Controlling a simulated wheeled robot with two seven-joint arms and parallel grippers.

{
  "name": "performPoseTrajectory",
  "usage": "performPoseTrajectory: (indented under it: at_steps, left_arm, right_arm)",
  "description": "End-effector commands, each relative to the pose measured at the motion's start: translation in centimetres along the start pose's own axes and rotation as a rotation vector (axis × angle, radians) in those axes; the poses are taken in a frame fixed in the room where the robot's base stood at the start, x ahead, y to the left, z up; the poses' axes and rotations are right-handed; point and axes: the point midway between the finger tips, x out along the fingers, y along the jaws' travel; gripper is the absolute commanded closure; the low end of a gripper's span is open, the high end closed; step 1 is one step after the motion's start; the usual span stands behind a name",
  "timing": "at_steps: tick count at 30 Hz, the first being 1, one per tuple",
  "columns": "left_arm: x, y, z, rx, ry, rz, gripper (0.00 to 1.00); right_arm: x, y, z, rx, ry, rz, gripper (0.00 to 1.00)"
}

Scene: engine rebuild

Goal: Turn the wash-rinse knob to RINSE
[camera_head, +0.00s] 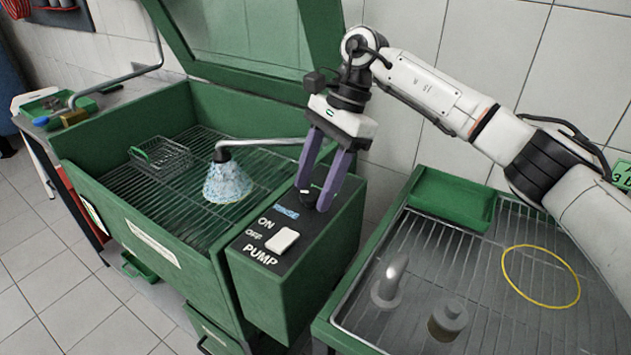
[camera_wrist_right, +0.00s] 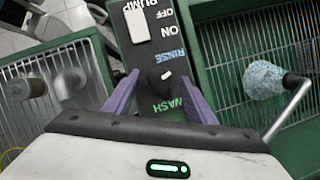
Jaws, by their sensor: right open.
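The wash-rinse knob (camera_wrist_right: 158,79) is a dark round knob with a small white mark, set on the black panel of the green control box (camera_head: 268,290). In the right wrist view, the blue RINSE label (camera_wrist_right: 178,58) is above it and the green WASH label (camera_wrist_right: 168,105) below it. The white mark is on the knob's right side, tilted slightly up. My right gripper (camera_head: 313,197) is open, pointing down, with one purple finger on each side of the knob; I cannot tell whether they touch it. In the head view, the fingers partly hide the knob. My left gripper is not in view.
The white PUMP switch (camera_head: 282,240) is in front of the knob. A rack tray at right holds metal parts (camera_head: 448,320) and a yellow ring (camera_head: 541,276).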

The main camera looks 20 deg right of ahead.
Motion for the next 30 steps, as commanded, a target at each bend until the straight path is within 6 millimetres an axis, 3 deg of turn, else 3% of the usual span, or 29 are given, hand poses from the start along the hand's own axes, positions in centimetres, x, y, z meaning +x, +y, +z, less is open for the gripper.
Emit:
performPoseTrajectory:
  at_steps: [5, 18, 23, 30]
  left_arm:
    - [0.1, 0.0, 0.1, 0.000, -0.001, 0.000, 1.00]
    - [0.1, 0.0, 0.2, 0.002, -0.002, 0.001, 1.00]
    - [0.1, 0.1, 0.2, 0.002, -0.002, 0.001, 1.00]
    - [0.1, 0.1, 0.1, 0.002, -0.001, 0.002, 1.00]
  right_arm:
    - [-1.0, -0.1, 0.0, 0.000, 0.001, -0.002, 0.50]
    - [-8.9, -0.1, 0.1, 0.000, 0.000, -0.003, 0.50]
    - [-10.2, 0.0, 0.0, -0.001, 0.000, -0.001, 0.50]
    - [-10.3, 0.0, 0.0, -0.001, 0.000, 0.000, 0.50]
